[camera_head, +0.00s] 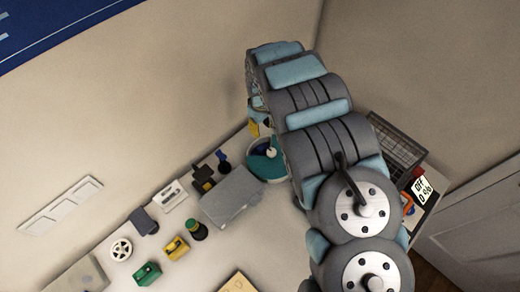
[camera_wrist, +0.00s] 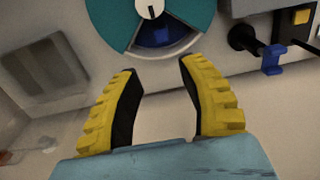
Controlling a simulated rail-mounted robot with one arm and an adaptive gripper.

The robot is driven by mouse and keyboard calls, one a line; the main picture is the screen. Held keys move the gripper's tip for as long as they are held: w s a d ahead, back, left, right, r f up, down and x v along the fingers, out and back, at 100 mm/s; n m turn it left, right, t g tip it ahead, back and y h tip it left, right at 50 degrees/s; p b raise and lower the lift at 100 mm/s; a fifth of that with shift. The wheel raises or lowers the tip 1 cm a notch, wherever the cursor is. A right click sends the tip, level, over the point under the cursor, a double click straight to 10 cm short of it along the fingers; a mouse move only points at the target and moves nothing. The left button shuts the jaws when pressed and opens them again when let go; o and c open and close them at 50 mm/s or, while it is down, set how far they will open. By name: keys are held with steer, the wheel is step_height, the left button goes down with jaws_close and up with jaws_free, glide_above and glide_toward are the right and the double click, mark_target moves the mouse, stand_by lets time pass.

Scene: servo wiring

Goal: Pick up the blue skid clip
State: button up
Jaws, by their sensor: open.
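My gripper (camera_wrist: 157,70) is open and empty, with its yellow, black-lined fingers apart below a round teal tray (camera_wrist: 192,14) in the wrist view. A dark blue piece (camera_wrist: 160,35) sits in the tray's open pale section, just beyond the fingertips and between their lines. Another blue piece (camera_wrist: 272,58) stands outside the tray at the right, against a black part. I cannot tell for sure which is the skid clip. In the head view, the teal tray (camera_head: 262,166) is partly hidden by my arm, and a blue part (camera_head: 222,158) stands left of it.
A black box with a yellow button (camera_head: 203,178) and a grey block (camera_head: 231,196) stand left of the tray. Green (camera_head: 147,273) and yellow (camera_head: 176,247) parts and a white wheel (camera_head: 121,248) lie farther left. A dark wire basket (camera_head: 397,143) stands at right.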

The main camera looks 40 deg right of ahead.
glide_toward(260, 148)
steer(key=shift+s+d+f, duration=0.1)
steer(key=shift+s+f, duration=0.05)
steer(key=shift+f, duration=2.4)
steer(key=shift+f, duration=0.1)
steer(key=shift+f+b, duration=0.65)
steer(key=shift+f, duration=1.85)
steer(key=c, duration=0.6)
steer(key=shift+c, duration=0.2)
